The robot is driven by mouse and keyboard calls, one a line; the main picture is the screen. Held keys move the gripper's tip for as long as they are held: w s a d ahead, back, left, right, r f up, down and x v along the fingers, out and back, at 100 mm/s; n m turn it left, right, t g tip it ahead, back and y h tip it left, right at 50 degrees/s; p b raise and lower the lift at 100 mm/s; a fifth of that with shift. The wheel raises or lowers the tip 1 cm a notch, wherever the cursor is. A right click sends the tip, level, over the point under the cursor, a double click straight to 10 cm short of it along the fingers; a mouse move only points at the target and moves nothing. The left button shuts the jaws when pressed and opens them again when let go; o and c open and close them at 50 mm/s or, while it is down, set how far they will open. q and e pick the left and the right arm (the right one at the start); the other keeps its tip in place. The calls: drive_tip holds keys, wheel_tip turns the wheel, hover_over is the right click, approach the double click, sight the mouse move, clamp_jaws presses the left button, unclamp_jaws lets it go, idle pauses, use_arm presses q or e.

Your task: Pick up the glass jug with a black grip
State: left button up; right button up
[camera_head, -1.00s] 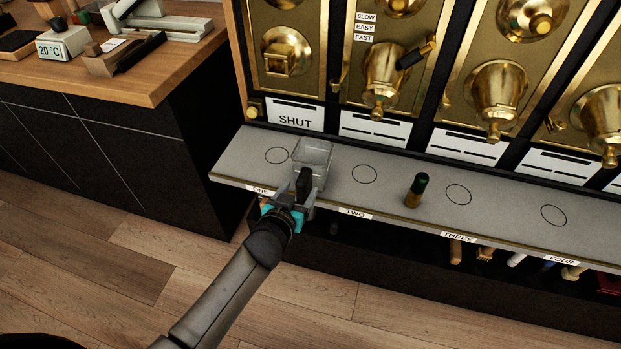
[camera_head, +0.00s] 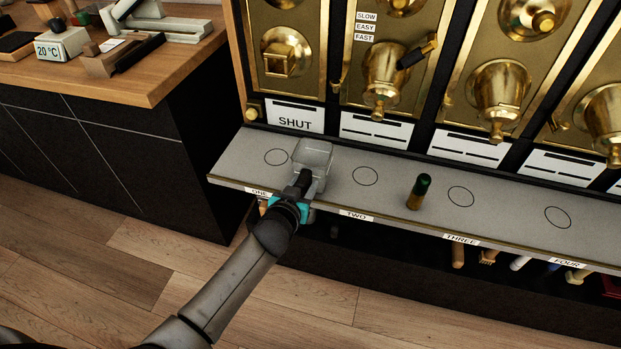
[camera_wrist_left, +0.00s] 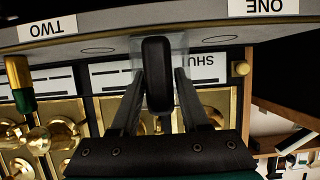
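The clear glass jug (camera_head: 313,156) stands on the grey shelf between the ONE and TWO labels, its grip toward me. Its black grip (camera_wrist_left: 157,75) shows large in the left wrist view, where the glass behind it is mostly hidden. My left gripper (camera_head: 301,190) is at the grip, at the shelf's front edge. In the left wrist view (camera_wrist_left: 158,85) its two fingers stand open on either side of the grip, with narrow gaps showing. The jug rests on the shelf. My right gripper is not in view.
The grey shelf (camera_head: 240,160) has several marked circles. A green-and-brass cylinder (camera_head: 419,191) stands right of circle TWO. Brass dispensers (camera_head: 386,75) rise behind the shelf. A wooden counter (camera_head: 160,80) with small items is at the upper left.

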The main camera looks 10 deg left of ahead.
use_arm(q)
clamp_jaws()
idle(0.9)
drive_tip(key=shift+r, duration=0.1)
